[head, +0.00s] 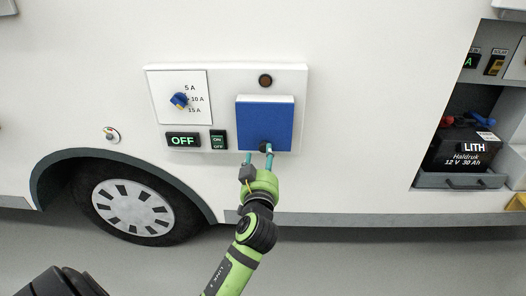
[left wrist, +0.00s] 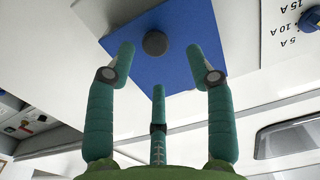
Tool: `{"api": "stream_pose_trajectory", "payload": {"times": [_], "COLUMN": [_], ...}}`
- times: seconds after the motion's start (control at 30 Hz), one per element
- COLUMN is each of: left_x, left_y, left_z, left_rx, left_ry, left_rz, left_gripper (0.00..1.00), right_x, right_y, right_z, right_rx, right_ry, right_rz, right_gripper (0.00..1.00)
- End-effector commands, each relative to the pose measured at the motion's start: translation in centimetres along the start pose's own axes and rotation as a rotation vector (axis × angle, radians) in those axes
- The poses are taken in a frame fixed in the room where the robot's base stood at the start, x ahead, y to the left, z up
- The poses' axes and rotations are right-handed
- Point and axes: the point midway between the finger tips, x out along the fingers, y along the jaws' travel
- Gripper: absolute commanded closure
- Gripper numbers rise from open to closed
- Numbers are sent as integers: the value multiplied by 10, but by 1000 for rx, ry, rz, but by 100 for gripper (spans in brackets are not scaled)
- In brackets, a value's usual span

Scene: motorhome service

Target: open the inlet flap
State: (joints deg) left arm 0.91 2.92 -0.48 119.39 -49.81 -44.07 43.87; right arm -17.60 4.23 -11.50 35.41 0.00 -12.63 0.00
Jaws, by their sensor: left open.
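The inlet flap (head: 265,119) is a blue square panel on the white inlet panel (head: 228,76) of the vehicle's side. It lies flat against the panel and looks closed. A dark round knob (head: 264,146) sits at its lower edge. My left gripper (head: 258,154) is just below and in front of the knob, with its fingers pointing up at the flap. In the left wrist view the fingers (left wrist: 158,60) are spread apart, with the knob (left wrist: 154,43) between and beyond the tips. The blue flap (left wrist: 185,55) fills the space behind. Contact cannot be told. My right gripper is not in view.
A wheel (head: 132,206) is lower left. An open compartment with a battery (head: 462,148) is at right.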

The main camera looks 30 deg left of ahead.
Motion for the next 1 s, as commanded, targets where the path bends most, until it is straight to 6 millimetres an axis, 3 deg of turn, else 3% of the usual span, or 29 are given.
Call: {"api": "stream_pose_trajectory", "payload": {"times": [0.1, 0.3, 0.63, 0.67, 0.77, 0.8, 1.0], "left_x": [21, 42, 47, 47, 46, 46, 47], "left_y": [0, 1, 1, 1, 1, 1, 1], "left_z": [-2, -1, 1, 1, 1, 1, 0], "left_rx": [3, 3, 1, 2, 2, 2, 1], "left_ry": [0, 0, -1, -1, -2, -1, 1], "left_rz": [1, 2, 3, 3, 3, 3, 3], "left_gripper": [46, 46, 46, 54, 94, 100, 100], "right_x": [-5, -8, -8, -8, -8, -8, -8], "right_y": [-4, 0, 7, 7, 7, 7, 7], "right_z": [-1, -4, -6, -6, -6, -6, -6], "right_rx": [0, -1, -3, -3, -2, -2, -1], "right_ry": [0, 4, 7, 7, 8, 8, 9], "right_rz": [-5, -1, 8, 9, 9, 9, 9], "right_gripper": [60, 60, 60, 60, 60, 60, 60]}}
